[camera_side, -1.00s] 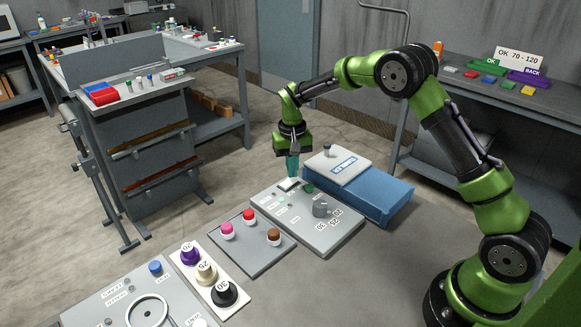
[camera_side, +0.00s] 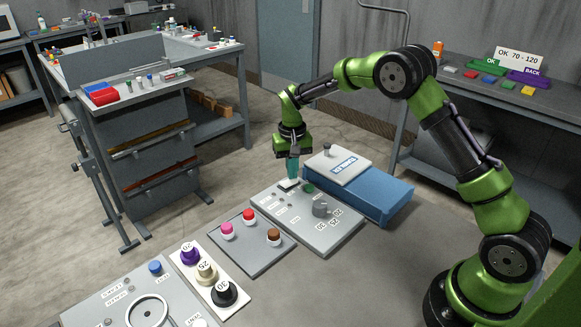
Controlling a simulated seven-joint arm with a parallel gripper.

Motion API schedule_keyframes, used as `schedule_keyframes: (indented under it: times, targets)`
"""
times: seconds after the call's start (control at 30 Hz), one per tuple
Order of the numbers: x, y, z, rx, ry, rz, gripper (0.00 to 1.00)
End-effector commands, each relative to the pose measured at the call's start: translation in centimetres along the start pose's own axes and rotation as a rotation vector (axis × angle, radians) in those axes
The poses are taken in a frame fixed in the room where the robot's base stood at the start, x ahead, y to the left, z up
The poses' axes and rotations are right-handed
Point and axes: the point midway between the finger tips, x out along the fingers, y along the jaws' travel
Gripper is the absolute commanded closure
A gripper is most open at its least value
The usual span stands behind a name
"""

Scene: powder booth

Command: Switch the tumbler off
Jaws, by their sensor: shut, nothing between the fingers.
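The grey control panel (camera_side: 335,238) lies on the bench, with a pale rocker switch (camera_side: 288,184) near its back edge. My gripper (camera_side: 292,178) points down with its teal fingers shut and empty. The fingertips are at the rocker switch, touching it or just above it; I cannot tell which. The fingers partly hide the switch, so its tilt is unclear. A dark green round part (camera_side: 309,188) and a grey knob (camera_side: 320,209) are also on this panel.
A blue box with a grey lid (camera_side: 375,196) stands close behind and right of the panel. A grey plate (camera_side: 255,257) with pink, red and brown knobs lies at left front. A white strip (camera_side: 207,281) with purple, cream and black knobs lies further left.

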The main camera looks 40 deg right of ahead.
Motion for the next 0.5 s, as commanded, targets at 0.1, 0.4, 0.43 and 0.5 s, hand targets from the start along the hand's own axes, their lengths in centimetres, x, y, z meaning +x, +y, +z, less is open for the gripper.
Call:
schedule_keyframes:
  times: [0.1,0.4,0.43,0.5]
  targets:
    - [-1.1,0.0,-0.1,0.001,0.003,-0.001,1.0]
    - [-3.6,0.0,-0.1,0.0,0.004,-0.001,1.0]
    - [-3.9,0.0,-0.1,0.0,0.005,-0.001,1.0]
    - [-4.5,0.0,-0.1,0.001,0.004,-0.002,1.0]
